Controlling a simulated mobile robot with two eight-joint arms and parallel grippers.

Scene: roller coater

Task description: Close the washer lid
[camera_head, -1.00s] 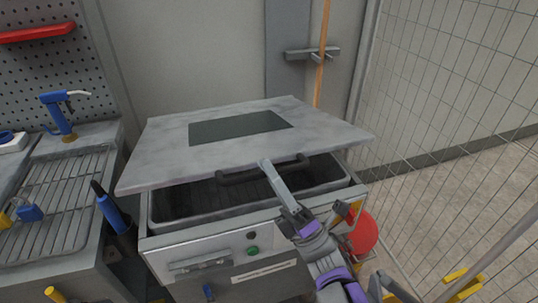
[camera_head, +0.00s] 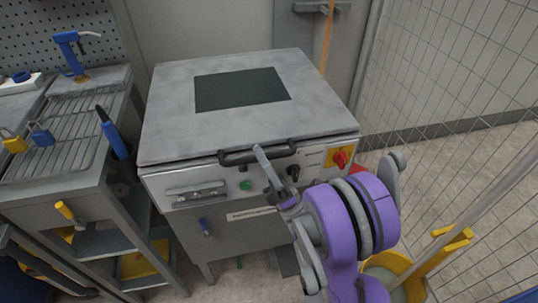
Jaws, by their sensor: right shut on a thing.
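The washer lid (camera_head: 310,95) is a grey metal plate with a dark window (camera_head: 240,90). It lies flat over the washer (camera_head: 230,215), and no opening shows between them from here. The lid's dark bar handle (camera_head: 240,157) runs along its front edge. My right gripper (camera_head: 262,155) is at the right part of this handle and is shut on it. The purple and grey right arm reaches in from the lower right. My left gripper is not in view.
A red rotary switch (camera_head: 340,159) and a green button (camera_head: 246,185) are on the washer's front panel. A rack bench (camera_head: 60,130) with a blue-handled tool (camera_head: 112,133) stands at the left. A wire fence (camera_head: 450,90) closes off the right. A yellow bucket (camera_head: 385,268) stands at lower right.

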